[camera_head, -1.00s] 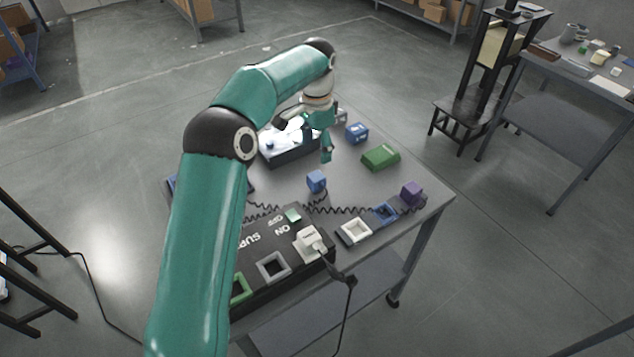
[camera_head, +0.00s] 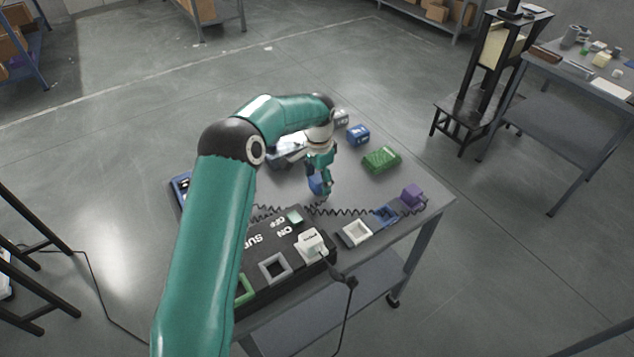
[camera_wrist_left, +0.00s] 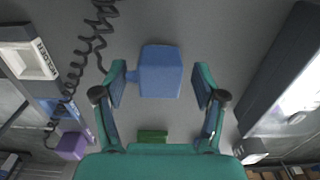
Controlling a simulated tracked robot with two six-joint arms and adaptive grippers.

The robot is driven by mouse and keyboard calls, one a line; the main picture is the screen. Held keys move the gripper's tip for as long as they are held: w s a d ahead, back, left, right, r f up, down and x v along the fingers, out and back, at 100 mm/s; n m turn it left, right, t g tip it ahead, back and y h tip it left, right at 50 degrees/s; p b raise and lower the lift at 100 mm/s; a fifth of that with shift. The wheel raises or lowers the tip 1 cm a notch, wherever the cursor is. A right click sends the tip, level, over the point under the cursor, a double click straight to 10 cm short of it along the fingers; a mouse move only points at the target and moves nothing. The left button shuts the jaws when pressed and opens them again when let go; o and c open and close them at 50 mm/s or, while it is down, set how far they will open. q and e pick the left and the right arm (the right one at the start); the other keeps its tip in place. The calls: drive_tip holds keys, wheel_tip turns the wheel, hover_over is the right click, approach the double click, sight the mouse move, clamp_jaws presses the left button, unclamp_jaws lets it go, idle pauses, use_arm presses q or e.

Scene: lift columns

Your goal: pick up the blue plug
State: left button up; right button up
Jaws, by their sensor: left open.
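The blue plug (camera_head: 315,184) stands on the grey table, partly hidden behind my left gripper in the head view. In the left wrist view the blue plug (camera_wrist_left: 160,72) sits upper middle, between and just ahead of the two fingertips. My left gripper (camera_head: 321,188) points down at the plug. In the wrist view its fingers (camera_wrist_left: 160,88) are open, one on each side of the plug, with a gap showing on both sides. My right gripper is not in view.
A black supply box (camera_head: 262,262) with a white plug (camera_head: 311,243) lies at the table's front. A coiled cord (camera_head: 345,211) runs behind it. A green block (camera_head: 381,159), another blue block (camera_head: 357,135) and a purple block (camera_head: 412,195) stand to the right.

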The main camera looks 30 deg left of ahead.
use_arm(q)
drive_tip(key=c, duration=1.3)
drive_tip(key=shift+o, duration=0.2)
drive_tip(key=shift+r, duration=0.15)
drive_tip(key=shift+r, duration=0.45)
wheel_tip(320, 180, up, 9)
drive_tip(key=shift+r+b, duration=0.15)
drive_tip(key=shift+b, duration=0.2)
wheel_tip(320, 180, up, 9)
drive_tip(key=p, duration=0.2)
hover_over(318, 177)
drive_tip(key=shift+d+r+p, duration=0.1)
drive_tip(key=shift+r+p, duration=0.75)
drive_tip(key=shift+r, duration=0.15)
